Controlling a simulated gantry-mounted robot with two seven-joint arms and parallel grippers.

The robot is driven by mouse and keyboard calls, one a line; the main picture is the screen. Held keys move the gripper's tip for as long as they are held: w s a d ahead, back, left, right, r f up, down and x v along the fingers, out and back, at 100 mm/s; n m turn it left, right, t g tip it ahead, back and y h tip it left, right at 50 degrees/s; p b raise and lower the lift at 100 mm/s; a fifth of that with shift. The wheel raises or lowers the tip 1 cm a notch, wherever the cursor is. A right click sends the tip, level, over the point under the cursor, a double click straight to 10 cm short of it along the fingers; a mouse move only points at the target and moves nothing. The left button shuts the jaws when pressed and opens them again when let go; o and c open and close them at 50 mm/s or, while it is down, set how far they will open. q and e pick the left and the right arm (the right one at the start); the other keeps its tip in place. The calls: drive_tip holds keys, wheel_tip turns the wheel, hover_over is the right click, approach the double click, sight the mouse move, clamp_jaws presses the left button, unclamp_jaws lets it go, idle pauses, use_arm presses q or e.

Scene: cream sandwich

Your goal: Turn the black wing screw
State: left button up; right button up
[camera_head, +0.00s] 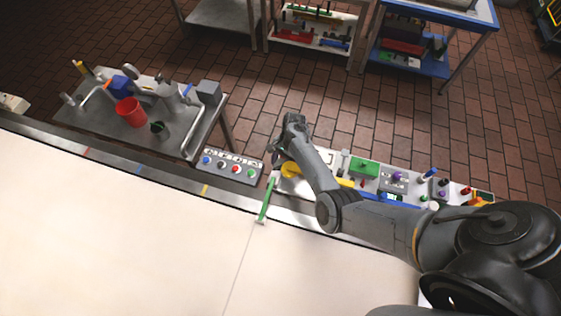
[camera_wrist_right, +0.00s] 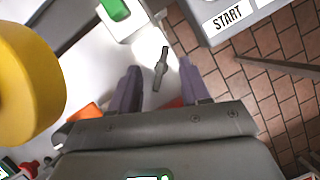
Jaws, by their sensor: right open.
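The black wing screw (camera_wrist_right: 161,70) shows in the right wrist view as a small dark, narrow piece on a white surface. My right gripper (camera_wrist_right: 159,66) is open. Its two purple-grey fingers appear on either side of the screw, with visible gaps; I cannot tell the height between them. In the head view my right gripper (camera_head: 283,146) is above the machine row, left of its white panel. The screw cannot be made out there. My left gripper is not in view.
A yellow round part (camera_wrist_right: 28,85) is close on the left in the wrist view. A grey button panel (camera_head: 233,166) marked START lies beside a green-handled lever (camera_head: 267,199). A grey table with a red cup (camera_head: 131,112) stands left. A broad cream surface (camera_head: 120,240) fills the front.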

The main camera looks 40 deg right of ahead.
clamp_jaws()
drive_tip(key=shift+n+g, duration=0.3)
drive_tip(key=shift+n, duration=0.4)
drive_tip(key=shift+w+n+g, duration=0.1)
drive_tip(key=shift+n+g, duration=0.2)
drive_tip(key=shift+n, duration=0.5)
drive_tip(key=shift+c, duration=0.4)
unclamp_jaws()
drive_tip(key=shift+o, duration=0.4)
drive_tip(key=v, duration=1)
drive_tip(key=shift+r, duration=0.4)
